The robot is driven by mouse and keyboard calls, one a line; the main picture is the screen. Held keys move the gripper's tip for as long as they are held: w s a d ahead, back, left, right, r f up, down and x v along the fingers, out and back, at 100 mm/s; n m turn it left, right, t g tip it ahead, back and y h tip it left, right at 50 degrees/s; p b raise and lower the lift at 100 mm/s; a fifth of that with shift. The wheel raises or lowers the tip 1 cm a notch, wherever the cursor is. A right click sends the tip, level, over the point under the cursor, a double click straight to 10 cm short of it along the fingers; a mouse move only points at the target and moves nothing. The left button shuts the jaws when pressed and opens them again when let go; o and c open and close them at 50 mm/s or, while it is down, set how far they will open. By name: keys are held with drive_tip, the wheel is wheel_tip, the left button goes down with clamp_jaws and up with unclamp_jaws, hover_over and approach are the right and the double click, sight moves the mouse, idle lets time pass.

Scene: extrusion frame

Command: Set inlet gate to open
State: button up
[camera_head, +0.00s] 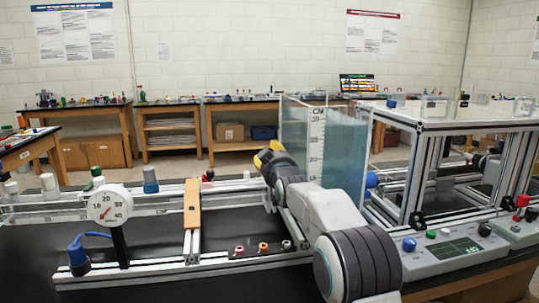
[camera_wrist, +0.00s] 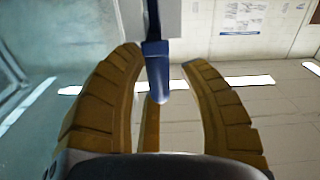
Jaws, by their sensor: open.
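My gripper (camera_head: 266,158) is at the left side of the clear water tank (camera_head: 294,125), its yellow fingers pointing away. In the head view that lever is not visible, and my arm covers the tank's lower part.
A control box (camera_head: 445,249) with knobs and a screen is at right. An aluminium frame (camera_head: 420,180) rises behind it.

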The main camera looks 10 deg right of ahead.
drive_tip(key=shift+w, duration=0.2)
drive_tip(key=shift+c, duration=0.3)
clamp_jaws()
